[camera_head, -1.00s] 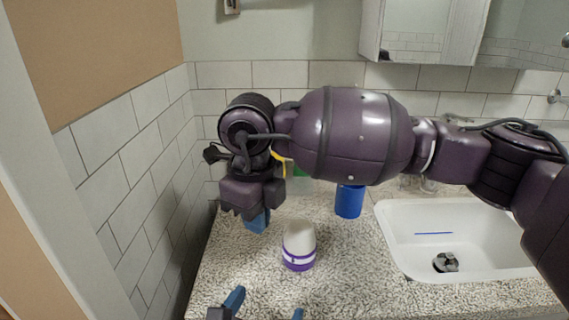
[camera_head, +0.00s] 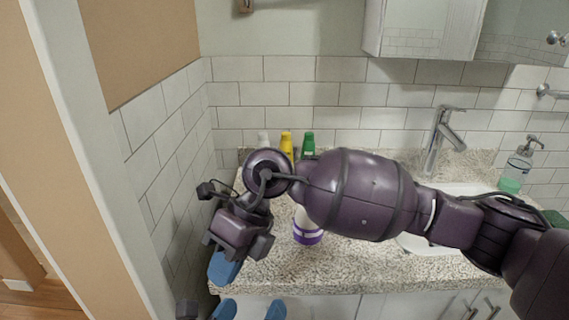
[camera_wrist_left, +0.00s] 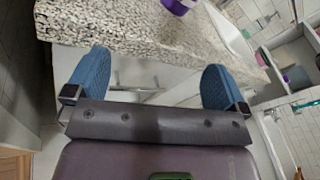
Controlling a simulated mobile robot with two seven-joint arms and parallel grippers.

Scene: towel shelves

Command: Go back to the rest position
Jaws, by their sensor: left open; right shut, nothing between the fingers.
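My left gripper (camera_head: 249,311) is at the bottom of the head view, in front of the counter's front edge. Its blue fingers are spread with nothing between them, as the left wrist view (camera_wrist_left: 152,80) also shows. My right gripper (camera_head: 224,268) hangs at the counter's front left corner, its blue fingers shut and empty. My right arm crosses the counter from the right and hides part of it.
A white and purple container (camera_head: 307,237) stands on the speckled counter (camera_head: 345,262), partly hidden by my right arm. Yellow (camera_head: 286,144) and green (camera_head: 308,144) bottles stand at the back wall. A tap (camera_head: 440,135) and soap dispenser (camera_head: 516,168) are right. A tiled wall (camera_head: 165,165) is left.

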